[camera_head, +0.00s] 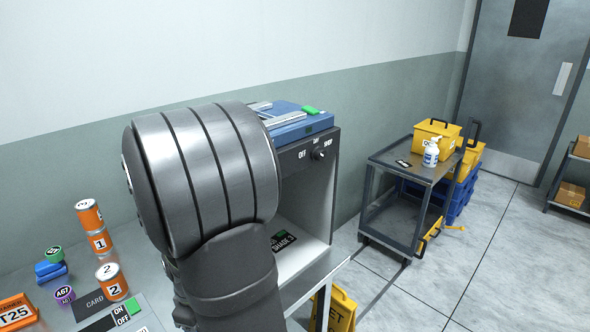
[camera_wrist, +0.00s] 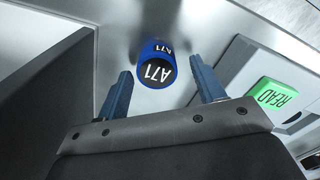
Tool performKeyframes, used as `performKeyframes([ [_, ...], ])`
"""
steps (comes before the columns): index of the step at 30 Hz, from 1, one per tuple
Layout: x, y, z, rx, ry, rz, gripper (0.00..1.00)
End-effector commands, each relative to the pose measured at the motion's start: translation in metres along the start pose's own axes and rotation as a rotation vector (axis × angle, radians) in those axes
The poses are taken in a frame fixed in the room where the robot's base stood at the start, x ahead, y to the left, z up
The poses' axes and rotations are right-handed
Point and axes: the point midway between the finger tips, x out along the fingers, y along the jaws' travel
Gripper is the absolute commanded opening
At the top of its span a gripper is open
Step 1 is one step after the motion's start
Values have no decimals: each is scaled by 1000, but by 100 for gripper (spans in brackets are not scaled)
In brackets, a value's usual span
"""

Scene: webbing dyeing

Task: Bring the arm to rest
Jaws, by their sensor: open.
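In the wrist view my gripper (camera_wrist: 160,72) is open, with its two blue-grey fingers spread apart. A blue cylinder with a black A71 label (camera_wrist: 155,66) shows in the gap at the fingertips, standing on a pale metal surface. The fingers do not close on it; I cannot tell how far beyond the tips it is. In the head view my arm's large grey links fill the middle of the picture and hide my gripper and the A71 cylinder.
A green READ button (camera_wrist: 274,96) is right of my fingers. Orange cans (camera_head: 112,281), a purple A67 piece (camera_head: 64,294) and a blue block (camera_head: 50,271) stand at left on the bench. A machine with a knob (camera_head: 319,154) stands behind my arm. A cart (camera_head: 408,172) is farther right.

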Motion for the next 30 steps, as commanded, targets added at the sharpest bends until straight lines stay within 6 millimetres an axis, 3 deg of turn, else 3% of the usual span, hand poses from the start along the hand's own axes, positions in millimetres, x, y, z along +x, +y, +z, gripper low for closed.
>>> performKeyframes([
  [10,0,0,0,1,0,0,63],
  [16,10,4,2,3,0,1,63],
  [30,-77,4,2,1,5,5,63],
])
